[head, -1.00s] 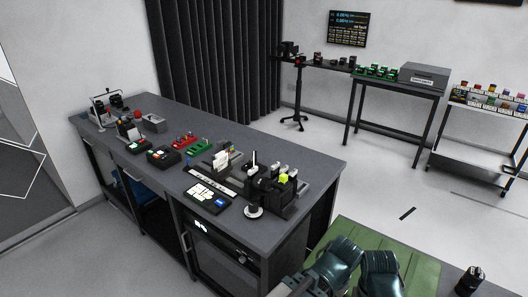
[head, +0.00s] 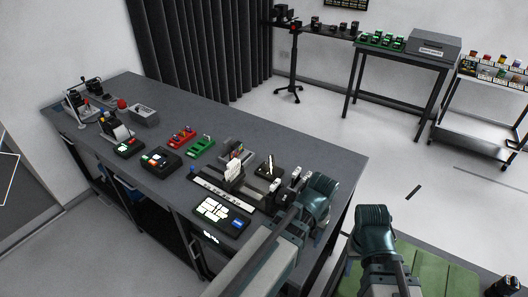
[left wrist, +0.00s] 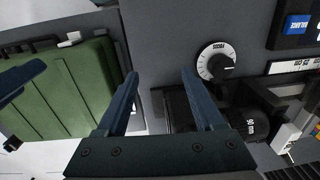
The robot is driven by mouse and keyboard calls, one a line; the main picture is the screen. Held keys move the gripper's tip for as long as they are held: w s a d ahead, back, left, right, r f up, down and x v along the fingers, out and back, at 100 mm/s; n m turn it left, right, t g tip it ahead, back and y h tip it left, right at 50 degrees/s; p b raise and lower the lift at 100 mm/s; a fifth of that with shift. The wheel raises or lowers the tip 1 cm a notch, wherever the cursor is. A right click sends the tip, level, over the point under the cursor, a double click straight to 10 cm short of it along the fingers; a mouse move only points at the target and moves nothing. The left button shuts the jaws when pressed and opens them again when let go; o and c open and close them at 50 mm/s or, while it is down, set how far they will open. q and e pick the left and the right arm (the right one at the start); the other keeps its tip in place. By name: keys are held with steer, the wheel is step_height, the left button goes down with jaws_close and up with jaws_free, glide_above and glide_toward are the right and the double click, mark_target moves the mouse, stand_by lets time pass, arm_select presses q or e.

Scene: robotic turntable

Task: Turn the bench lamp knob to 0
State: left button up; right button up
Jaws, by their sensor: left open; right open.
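In the left wrist view my left gripper (left wrist: 160,82) is open and empty, its two dark blue fingers apart. A round dial knob (left wrist: 217,62) with a white scale ring and black centre sits just beyond the right finger on the dark bench top, apart from it. Its lettering looks like FOCUS, upside down. I cannot pick out a lamp knob for certain. In the head view my left arm (head: 270,255) reaches over the bench's near right end and hides part of it. My right arm (head: 372,225) is off the bench's right side; its fingers are hard to make out.
The grey bench (head: 240,132) holds a lit panel (head: 220,216), a red rack (head: 181,137), a green rack (head: 201,147) and a grey box (head: 144,115). A black cylinder (left wrist: 242,124) lies close to the dial. A green padded surface (head: 440,268) is at the lower right.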

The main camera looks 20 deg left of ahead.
arm_select(q)
steer(key=w+a+r+n+p, duration=0.3)
steer(key=w+a+r+p, duration=0.25)
steer(key=r, duration=0.25)
steer(key=n+p, duration=0.1)
steer(key=n, duration=0.7)
glide_toward(266, 165)
arm_select(e)
step_height(266, 165, up, 9)
arm_select(q)
steer(key=f+b, duration=0.3)
steer(key=b, duration=0.1)
steer(key=f+b, duration=0.3)
steer(key=b, duration=0.2)
steer(key=f+b, duration=0.2)
steer(key=b, duration=0.2)
steer(key=shift+w+a+f+b, duration=0.15)
steer(key=shift+a+f+b, duration=0.15)
steer(key=shift+f, duration=0.1)
arm_select(e)
step_height(266, 165, down, 14)
steer(key=shift+r, duration=0.15)
steer(key=shift+d, duration=0.1)
arm_select(q)
jaws_close()
